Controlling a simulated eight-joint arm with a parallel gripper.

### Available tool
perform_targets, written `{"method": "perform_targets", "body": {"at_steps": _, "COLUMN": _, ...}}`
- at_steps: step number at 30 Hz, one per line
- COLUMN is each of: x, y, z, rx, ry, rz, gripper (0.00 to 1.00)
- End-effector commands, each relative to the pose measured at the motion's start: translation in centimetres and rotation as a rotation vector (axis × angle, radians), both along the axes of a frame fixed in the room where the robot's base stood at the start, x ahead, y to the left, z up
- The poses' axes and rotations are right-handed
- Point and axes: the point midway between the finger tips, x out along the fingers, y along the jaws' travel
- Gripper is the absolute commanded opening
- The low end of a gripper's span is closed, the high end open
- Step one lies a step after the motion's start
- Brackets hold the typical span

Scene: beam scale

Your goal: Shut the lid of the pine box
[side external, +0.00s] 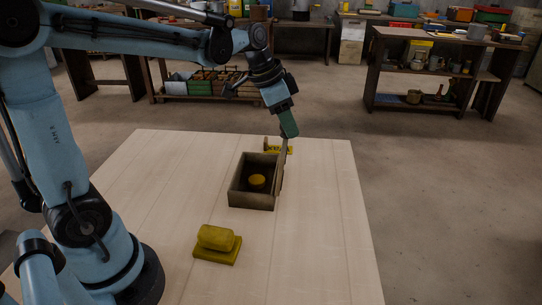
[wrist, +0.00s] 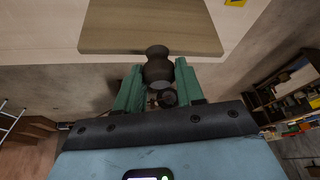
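The pine box (side external: 238,194) stands open on the pale table, with a round yellow piece (side external: 257,181) inside. Its lid (side external: 282,170) stands raised at the box's right side, seen nearly edge-on; its flat wood face fills the top of the wrist view (wrist: 150,25). A dark rounded knob (wrist: 158,72) sticks out from the lid. My gripper (side external: 289,134) reaches down to the lid's top. In the wrist view, my gripper's green fingers (wrist: 159,66) stand on both sides of the knob and look to touch it; the knob fills the space between them.
A yellow block on a yellow base (side external: 217,244) sits in front of the box. A yellow item (side external: 277,149) lies behind the box, partly hidden by the lid. The table (side external: 330,220) is clear to the right. Shelves (side external: 430,75) stand well behind.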

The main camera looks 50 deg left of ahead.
Motion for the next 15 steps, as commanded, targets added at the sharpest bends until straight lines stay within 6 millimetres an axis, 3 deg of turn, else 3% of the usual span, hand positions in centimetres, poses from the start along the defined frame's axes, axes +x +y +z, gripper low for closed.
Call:
{"method": "perform_targets", "body": {"at_steps": 1, "x": 0.0, "y": 0.0, "z": 0.01, "rx": 0.0, "ry": 0.0, "rz": 0.0, "gripper": 0.29}}
{"method": "perform_targets", "body": {"at_steps": 7, "x": -0.02, "y": 0.01, "z": 0.01, "rx": 0.0, "ry": 0.0, "rz": 0.0, "gripper": 0.0}}
{"method": "perform_targets", "body": {"at_steps": 15, "x": -0.08, "y": 0.1, "z": 0.03, "rx": -0.003, "ry": -0.003, "rz": 0.001, "gripper": 0.0}}
